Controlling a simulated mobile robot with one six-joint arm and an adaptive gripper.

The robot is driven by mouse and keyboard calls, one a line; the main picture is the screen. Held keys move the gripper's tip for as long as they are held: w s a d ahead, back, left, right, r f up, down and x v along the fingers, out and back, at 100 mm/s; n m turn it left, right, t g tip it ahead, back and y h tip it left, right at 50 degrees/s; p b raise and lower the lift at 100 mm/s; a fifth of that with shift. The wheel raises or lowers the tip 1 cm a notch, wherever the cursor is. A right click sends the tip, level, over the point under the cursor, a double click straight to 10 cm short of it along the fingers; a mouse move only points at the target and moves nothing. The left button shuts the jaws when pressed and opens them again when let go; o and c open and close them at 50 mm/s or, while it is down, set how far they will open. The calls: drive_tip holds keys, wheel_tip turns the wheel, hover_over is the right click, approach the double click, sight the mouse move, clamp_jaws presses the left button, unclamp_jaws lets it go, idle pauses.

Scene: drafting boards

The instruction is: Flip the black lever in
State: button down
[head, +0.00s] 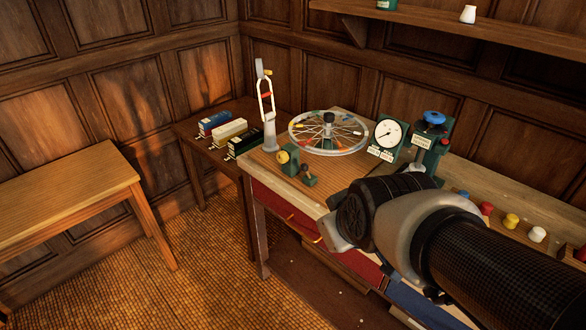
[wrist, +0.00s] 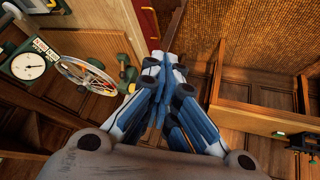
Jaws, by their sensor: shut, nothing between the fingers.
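I cannot pick out a black lever with certainty. On the small side table (head: 188,132) in the head view lie a blue block (head: 212,122), a cream block (head: 230,131) and a dark block (head: 243,145), each with small pale parts at its near end. The dark block is nearest the workbench. My gripper (wrist: 163,80) shows in the wrist view with its blue and white fingers shut and empty. It touches nothing that I can make out. In the head view my arm hides the gripper.
The workbench (head: 300,192) holds a spoked wheel (head: 328,133), a dial gauge (head: 388,133), an upright stand (head: 268,130) and several coloured knobs at right. A wooden bench (head: 65,190) stands at left. Tiled floor (head: 195,255) lies open between bench and workbench.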

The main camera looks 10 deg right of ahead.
drive_tip(key=w+a+f+n+t+p, duration=0.1)
drive_tip(key=w+f+n+t+p, duration=0.2)
drive_tip(key=w, duration=0.9)
drive_tip(key=w+f+n+t, duration=0.35)
drive_tip(key=w+n, duration=0.25)
drive_tip(key=w, duration=0.6)
drive_tip(key=s+a+f+n+t+y+p, duration=0.1)
drive_tip(key=s+f+n+t+p, duration=0.2)
drive_tip(key=f, duration=0.9)
drive_tip(key=n+t, duration=0.3)
drive_tip(key=n, duration=0.2)
drive_tip(key=shift+s+f, duration=0.2)
drive_tip(key=shift+s, duration=0.15)
drive_tip(key=shift+a, duration=0.1)
drive_tip(key=w+d+r+b, duration=0.2)
drive_tip(key=w, duration=1)
drive_tip(key=shift+w+r, duration=0.15)
drive_tip(key=shift+w, duration=0.25)
